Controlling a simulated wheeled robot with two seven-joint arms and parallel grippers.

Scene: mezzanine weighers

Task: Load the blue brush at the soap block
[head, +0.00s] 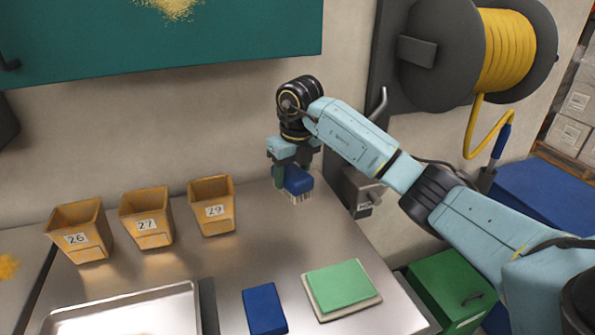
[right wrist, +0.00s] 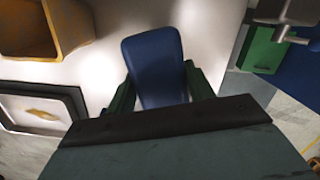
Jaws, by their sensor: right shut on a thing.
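The blue brush (head: 298,182) is in my right gripper (head: 292,173), over the back of the steel counter. Its pale bristles point down and look clear of the counter. In the right wrist view the brush's blue body (right wrist: 155,65) sits between the dark green fingers, and the gripper (right wrist: 160,92) is shut on it. A green block (head: 340,284), which looks like the soap block, lies on a pale flat base near the counter's front, right of centre. The brush is behind it and to its left, apart from it. My left gripper is not in view.
Three tan bins, numbered 26 (head: 78,240), 27 (head: 147,226) and 29 (head: 214,211), stand at the left. A blue block (head: 264,309) lies left of the green one. A metal tray (head: 190,291) is front left. A grey metal box (head: 361,190) is at the right edge.

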